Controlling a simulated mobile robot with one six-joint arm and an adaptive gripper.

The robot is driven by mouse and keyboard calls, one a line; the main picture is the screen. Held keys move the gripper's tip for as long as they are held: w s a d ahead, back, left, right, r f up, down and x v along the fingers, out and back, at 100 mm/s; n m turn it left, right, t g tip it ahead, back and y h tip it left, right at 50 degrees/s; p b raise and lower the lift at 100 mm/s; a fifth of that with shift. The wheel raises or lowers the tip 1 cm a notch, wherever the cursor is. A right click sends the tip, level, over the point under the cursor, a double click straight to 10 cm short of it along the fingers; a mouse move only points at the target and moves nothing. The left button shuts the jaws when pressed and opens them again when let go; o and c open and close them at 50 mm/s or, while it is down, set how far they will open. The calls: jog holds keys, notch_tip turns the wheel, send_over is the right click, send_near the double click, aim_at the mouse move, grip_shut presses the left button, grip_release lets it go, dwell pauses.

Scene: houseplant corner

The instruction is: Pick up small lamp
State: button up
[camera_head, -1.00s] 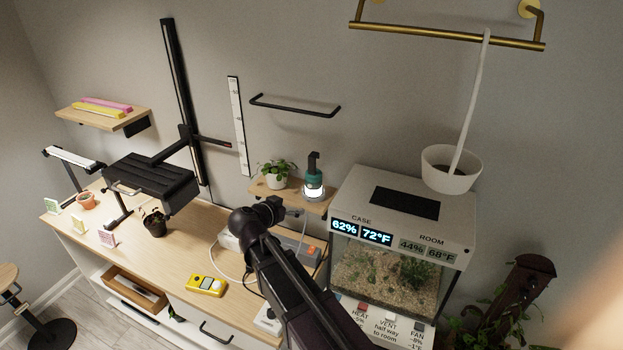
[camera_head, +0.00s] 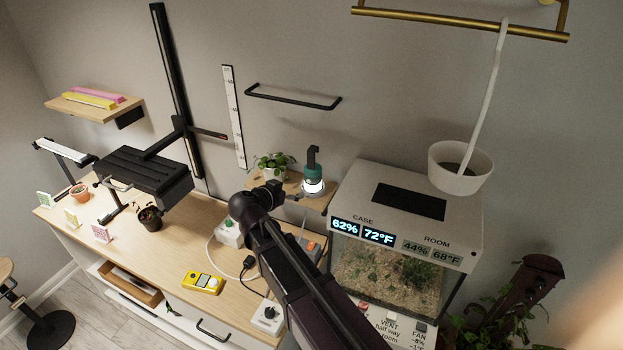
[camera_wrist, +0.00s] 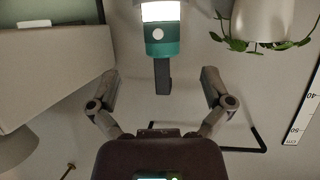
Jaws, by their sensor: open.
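The small lamp (camera_head: 313,178) is a green lantern with a glowing white lower part and a black handle on top. It stands upright on a small wooden wall shelf (camera_head: 322,203). In the wrist view, which is upside down, the lamp (camera_wrist: 164,38) is at top centre with its handle pointing down. My gripper (camera_wrist: 160,76) is open, its two fingers apart on either side of the handle's line, touching nothing that I can see. In the head view my gripper (camera_head: 287,194) is just left of the lamp, partly hidden by my arm.
A potted plant (camera_head: 271,165) stands left of the lamp on the same shelf. The terrarium case (camera_head: 345,200) is close on the right. A black wall rail (camera_head: 290,97) is above. The bench below holds a yellow meter (camera_head: 202,284) and several plugs and cables.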

aim_at(308, 184)
jog(key=shift+w+f, duration=0.1)
jog(key=shift+w, duration=0.05)
jog(key=b+x, duration=0.3)
jog(key=x, duration=0.4)
jog(key=shift+f, duration=0.1)
jog(key=shift+w+d+f, duration=0.1)
jog(key=shift+w+d, duration=0.2)
jog(key=shift+w, duration=0.2)
jog(key=shift+f+b+x, duration=0.15)
jog(key=shift+b+x, duration=0.45)
jog(key=shift+x, duration=0.4)
jog(key=shift+f+b+x, duration=0.15)
jog(key=shift+b+x, duration=0.4)
jog(key=shift+x, duration=0.5)
jog(key=shift+w+d+f, duration=0.1)
jog(key=shift+w+d, duration=0.05)
jog(key=shift+w, duration=0.25)
